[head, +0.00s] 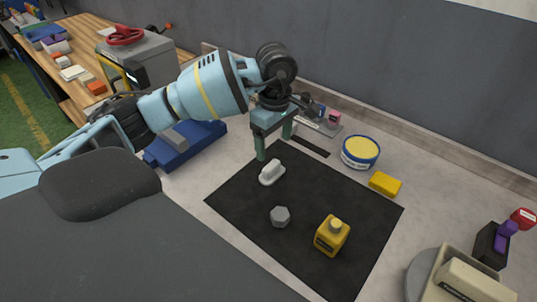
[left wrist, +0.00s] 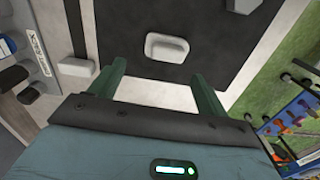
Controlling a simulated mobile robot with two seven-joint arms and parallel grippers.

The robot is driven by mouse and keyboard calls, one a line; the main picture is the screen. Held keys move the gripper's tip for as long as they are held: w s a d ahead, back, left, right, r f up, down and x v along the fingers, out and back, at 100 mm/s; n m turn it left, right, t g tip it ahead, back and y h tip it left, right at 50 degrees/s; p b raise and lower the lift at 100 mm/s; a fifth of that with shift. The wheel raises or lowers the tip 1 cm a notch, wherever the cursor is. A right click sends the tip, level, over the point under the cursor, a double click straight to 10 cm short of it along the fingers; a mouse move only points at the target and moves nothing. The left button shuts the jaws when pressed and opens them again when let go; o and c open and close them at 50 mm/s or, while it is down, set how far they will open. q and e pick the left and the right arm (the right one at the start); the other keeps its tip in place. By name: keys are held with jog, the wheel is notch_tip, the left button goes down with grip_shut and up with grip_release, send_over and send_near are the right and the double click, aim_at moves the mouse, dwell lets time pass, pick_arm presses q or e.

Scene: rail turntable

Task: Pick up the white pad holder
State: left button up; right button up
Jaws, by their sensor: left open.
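The white pad holder (head: 272,172) is a small white piece with a raised grip, lying near the far left corner of the black mat (head: 310,185). My left gripper (head: 275,145) has two green fingers, open and empty, just behind and above the pad holder. In the left wrist view the pad holder (left wrist: 167,47) lies on the dark mat beyond the fingertips, sideways between the two spread fingers (left wrist: 158,75) and apart from both. My right gripper is not in view.
The mat also holds a grey hexagonal piece (head: 280,216) and a yellow bottle (head: 332,236). A yellow-lidded tin (head: 361,152) and yellow block (head: 385,184) stand right of the gripper. A blue case (head: 185,146) lies left, under my arm. A grey wall (head: 400,70) rises behind.

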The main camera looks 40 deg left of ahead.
aim_at(271, 165)
pick_arm(q)
jog(key=shift+n, duration=0.3)
jog(key=shift+s+a+f, duration=0.1)
jog(key=shift+s, duration=0.25)
jog(key=shift+f, duration=1.1)
jog(key=shift+s+f, duration=0.15)
jog(key=shift+f, duration=0.4)
jog(key=f, duration=0.2)
jog(key=f+p, duration=0.1)
jog(key=shift+s+d+f, duration=0.15)
jog(key=shift+s+d, duration=0.05)
jog(key=shift+d, duration=0.05)
jog(key=shift+f, duration=0.45)
jog(key=c, duration=0.6)
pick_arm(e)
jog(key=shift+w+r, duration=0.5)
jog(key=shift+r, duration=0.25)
